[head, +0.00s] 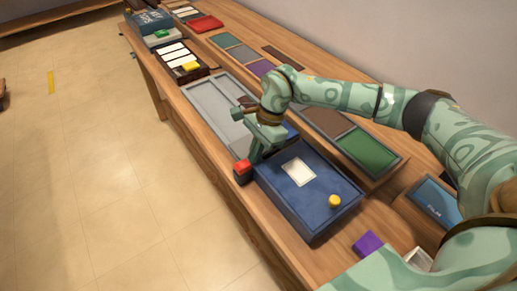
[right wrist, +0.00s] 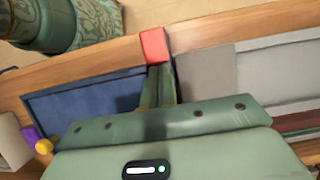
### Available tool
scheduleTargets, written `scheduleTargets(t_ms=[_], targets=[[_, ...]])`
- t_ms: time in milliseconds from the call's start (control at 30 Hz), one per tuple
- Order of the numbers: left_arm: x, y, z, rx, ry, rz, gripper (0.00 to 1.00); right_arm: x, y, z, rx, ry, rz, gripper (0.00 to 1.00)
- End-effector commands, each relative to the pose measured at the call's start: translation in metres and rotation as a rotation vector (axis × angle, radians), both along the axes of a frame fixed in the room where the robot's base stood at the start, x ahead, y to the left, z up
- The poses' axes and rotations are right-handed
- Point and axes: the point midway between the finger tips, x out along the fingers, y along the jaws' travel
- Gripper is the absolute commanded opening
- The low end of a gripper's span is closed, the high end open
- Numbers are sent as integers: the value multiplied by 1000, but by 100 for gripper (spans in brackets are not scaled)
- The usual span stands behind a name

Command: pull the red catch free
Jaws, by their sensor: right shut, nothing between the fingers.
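The blue box has a pale panel and a yellow knob (head: 334,201) on top. My left gripper is not in view.
A grey tray (head: 212,107) lies to the left of the blue box. A green-panelled tray (head: 369,149) lies behind it. A purple block (head: 367,243) sits to its right. Boxes with white keys (head: 173,52) stand farther along the table. The floor (head: 90,170) in front is clear.

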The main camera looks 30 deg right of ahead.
Motion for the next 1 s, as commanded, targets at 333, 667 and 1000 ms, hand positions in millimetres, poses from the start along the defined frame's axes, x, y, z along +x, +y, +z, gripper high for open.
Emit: scheduleTargets(t_ms=[333, 667, 1000], targets=[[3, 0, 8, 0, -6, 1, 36, 2, -12, 34, 1, -3, 1, 0], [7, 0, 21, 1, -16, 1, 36, 6, -43, 108, 1, -4, -1, 0], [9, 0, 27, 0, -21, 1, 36, 8, -61, 149, 1, -1, 0, 0]])
